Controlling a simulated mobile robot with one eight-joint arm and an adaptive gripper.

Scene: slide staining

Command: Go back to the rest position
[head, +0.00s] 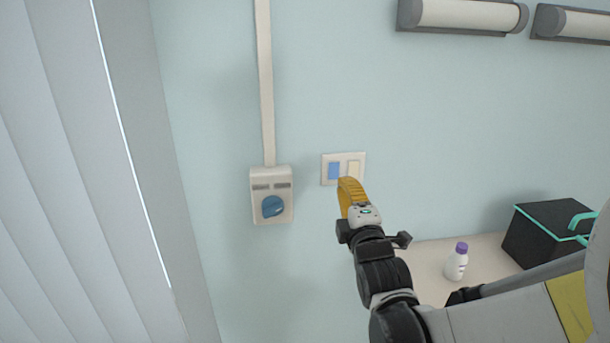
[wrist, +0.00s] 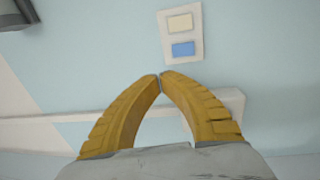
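My gripper (head: 347,184) has yellow fingers and is raised near the wall, just below a wall switch plate (head: 343,181) in the head view. In the wrist view my gripper (wrist: 160,77) has its two fingertips touching, with nothing visible between them. The switch plate (wrist: 165,36) is ahead of the tips there and looks apart from them. It carries a blue switch (head: 334,171) and a cream switch (head: 353,169). In the wrist view the blue switch (wrist: 183,50) is nearer the fingertips.
A wall box with a blue knob (head: 273,206) is left of my gripper, with a conduit (head: 265,90) above it. A white bottle with a purple cap (head: 456,263) and a black case (head: 540,238) stand on the counter (head: 428,257) at right. Blinds (head: 70,180) hang at left.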

